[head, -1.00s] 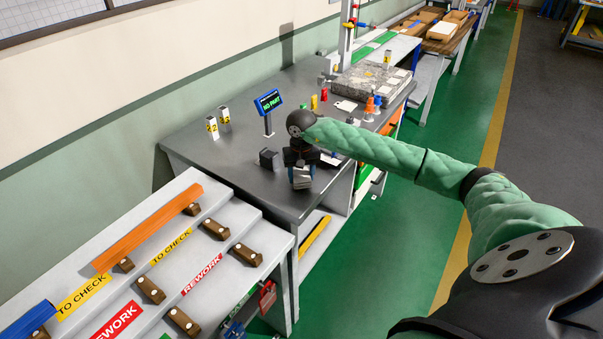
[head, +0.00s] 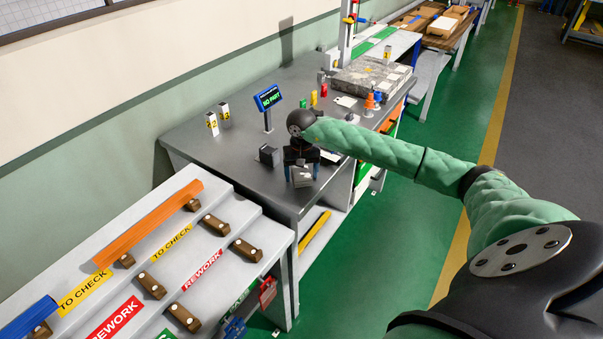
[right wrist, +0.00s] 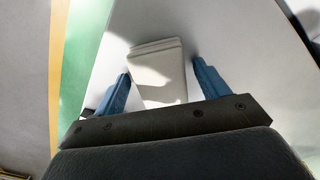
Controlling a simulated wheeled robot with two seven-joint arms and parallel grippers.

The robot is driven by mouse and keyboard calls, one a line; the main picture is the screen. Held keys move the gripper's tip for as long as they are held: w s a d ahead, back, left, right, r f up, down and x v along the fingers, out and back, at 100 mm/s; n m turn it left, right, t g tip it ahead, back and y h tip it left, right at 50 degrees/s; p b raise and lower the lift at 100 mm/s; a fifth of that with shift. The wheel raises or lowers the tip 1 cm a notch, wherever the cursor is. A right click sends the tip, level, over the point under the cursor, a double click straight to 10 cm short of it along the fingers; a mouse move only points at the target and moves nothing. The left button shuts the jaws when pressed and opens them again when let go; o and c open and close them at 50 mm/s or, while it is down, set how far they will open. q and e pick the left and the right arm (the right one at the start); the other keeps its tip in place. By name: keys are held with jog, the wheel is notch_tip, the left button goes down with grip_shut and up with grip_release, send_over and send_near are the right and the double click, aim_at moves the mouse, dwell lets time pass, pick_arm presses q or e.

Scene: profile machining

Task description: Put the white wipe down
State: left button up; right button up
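The white wipe (head: 302,177) is a small folded pad at the near edge of the grey workbench (head: 235,165). In the right wrist view the wipe (right wrist: 158,75) lies on the pale surface between two blue fingers. My right gripper (head: 302,172) is open around it, and in the right wrist view its fingers (right wrist: 162,72) stand apart from the wipe with a narrow gap on each side. My left gripper is in neither view.
A small black block (head: 269,155) stands just left of the gripper. A display reading "NO PART" (head: 268,100) and numbered white blocks (head: 218,119) stand farther back. A stepped rack (head: 215,260) with an orange profile (head: 150,226) is at the front left.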

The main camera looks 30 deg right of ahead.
aim_at(301, 173)
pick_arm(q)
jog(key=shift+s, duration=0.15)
pick_arm(e)
jog(key=shift+r, duration=0.35)
jog(key=shift+r+b, duration=0.35)
notch_tip(301, 173, up, 2)
jog(key=shift+r+b, duration=0.25)
jog(key=shift+b, duration=0.5)
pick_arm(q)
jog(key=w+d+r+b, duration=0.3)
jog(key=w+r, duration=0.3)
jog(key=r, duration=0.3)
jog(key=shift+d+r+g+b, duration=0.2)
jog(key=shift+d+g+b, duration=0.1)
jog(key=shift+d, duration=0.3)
pick_arm(e)
notch_tip(301, 173, up, 8)
jog(key=shift+r, duration=0.2)
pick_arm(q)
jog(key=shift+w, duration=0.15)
